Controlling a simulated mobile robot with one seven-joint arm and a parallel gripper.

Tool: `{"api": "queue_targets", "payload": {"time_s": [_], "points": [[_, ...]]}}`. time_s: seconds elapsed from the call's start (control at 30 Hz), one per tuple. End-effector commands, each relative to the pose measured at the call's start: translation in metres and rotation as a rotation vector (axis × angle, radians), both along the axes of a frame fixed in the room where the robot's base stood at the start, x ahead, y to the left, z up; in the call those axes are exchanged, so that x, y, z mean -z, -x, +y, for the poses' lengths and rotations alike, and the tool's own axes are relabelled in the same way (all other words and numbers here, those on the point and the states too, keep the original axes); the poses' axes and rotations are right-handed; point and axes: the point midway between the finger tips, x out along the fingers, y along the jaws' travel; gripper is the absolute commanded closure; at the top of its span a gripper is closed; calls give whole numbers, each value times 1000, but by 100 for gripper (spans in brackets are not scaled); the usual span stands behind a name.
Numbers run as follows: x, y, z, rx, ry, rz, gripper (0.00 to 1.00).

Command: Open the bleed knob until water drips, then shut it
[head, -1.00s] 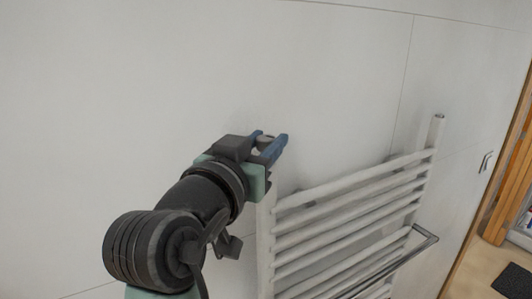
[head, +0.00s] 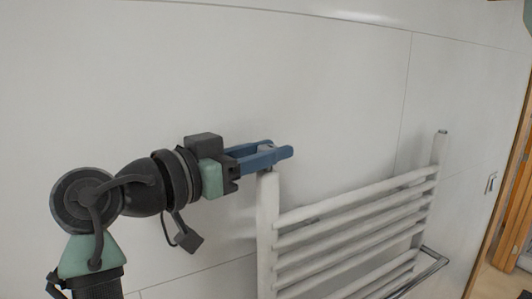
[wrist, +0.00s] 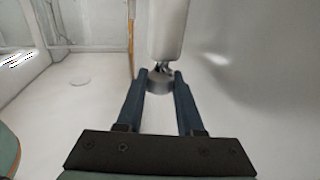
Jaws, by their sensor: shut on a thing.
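The white towel radiator (head: 267,222) stands against the wall, and my gripper (head: 283,153) is at the top of its left upright. My gripper comes in from the left with its blue fingers about level. In the wrist view the small grey bleed knob (wrist: 160,84) sits between the two fingertips, below the end of the white upright (wrist: 168,30) in that picture. My gripper (wrist: 160,82) is shut on the knob. Small shiny metal parts show between knob and upright. I cannot tell whether any water is there. In the head view the fingers mostly hide the knob.
The radiator's white rungs (head: 350,199) run right from the left upright to the right upright (head: 437,150). A metal towel rail (head: 437,258) sticks out in front. The pale wall (head: 200,70) is close behind. A wooden door frame (head: 513,190) stands at the far right.

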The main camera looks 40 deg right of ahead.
Motion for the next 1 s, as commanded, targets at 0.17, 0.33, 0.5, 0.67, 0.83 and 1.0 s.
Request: {"api": "queue_targets", "payload": {"time_s": [0.17,0.33,0.5,0.67,0.83,1.0], "points": [[1,1,-1,3,-4,1,100],[1,1,-1,3,-4,1,46],[1,1,-1,2,-3,1,34],[1,0,-1,1,-2,1,34],[2,0,11,-1,0,0,34],[5,0,45,-4,0,-1,34]]}}
